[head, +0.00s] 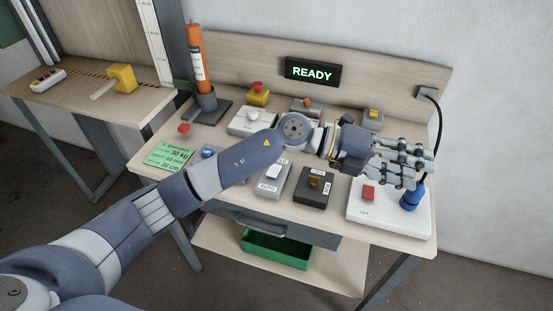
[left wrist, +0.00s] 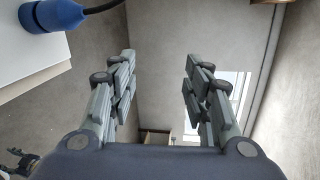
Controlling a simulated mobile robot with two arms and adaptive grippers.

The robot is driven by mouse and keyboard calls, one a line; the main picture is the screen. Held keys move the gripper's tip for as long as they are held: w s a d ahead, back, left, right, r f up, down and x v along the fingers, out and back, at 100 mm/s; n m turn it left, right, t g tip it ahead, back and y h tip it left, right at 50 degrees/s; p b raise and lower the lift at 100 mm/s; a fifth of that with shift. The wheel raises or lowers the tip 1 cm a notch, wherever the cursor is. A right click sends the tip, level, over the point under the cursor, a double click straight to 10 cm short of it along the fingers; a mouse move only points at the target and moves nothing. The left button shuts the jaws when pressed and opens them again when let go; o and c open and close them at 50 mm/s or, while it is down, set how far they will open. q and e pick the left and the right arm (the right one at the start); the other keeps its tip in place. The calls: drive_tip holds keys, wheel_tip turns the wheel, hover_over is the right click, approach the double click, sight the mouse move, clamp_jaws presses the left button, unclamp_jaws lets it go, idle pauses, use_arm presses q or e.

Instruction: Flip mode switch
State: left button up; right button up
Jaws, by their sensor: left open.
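A grey switch box (head: 272,180) with a white rocker and a label reading AUTO sits on the workbench, below my left forearm in the head view. It looks like the mode switch; its upper label is partly unreadable. My left gripper (head: 424,167) is open and empty, above the right part of the bench and well to the right of the switch box. In the left wrist view its fingers (left wrist: 158,85) stand apart with nothing between them. My right gripper is not in view.
A black box with an amber knob (head: 314,184) stands right of the switch box. A white panel (head: 412,222) with a red button and blue plug (head: 412,198) lies below my gripper. The display (head: 313,72) reads READY. A green bin (head: 275,251) sits on the lower shelf.

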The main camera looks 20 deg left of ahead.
use_arm(q)
drive_tip(key=w+a+f+m+g+y, duration=0.1)
drive_tip(key=w+a+f+m+y, duration=0.15)
drive_tip(key=a+f+y, duration=0.3)
drive_tip(key=n+y, duration=0.3)
drive_tip(key=y, duration=0.8)
approach(274, 171)
wheel_tip(274, 171, up, 3)
drive_tip(key=w, duration=0.2)
drive_tip(key=f+p, duration=0.1)
drive_tip(key=f, duration=0.3)
drive_tip(key=f+p, duration=0.1)
drive_tip(key=f, duration=0.4)
drive_tip(key=shift+w+a+f+p, duration=0.15)
drive_tip(key=shift+a+f+p, duration=0.1)
drive_tip(key=shift+f+p, duration=0.1)
drive_tip(key=shift+f, duration=0.7)
drive_tip(key=c, duration=1.1)
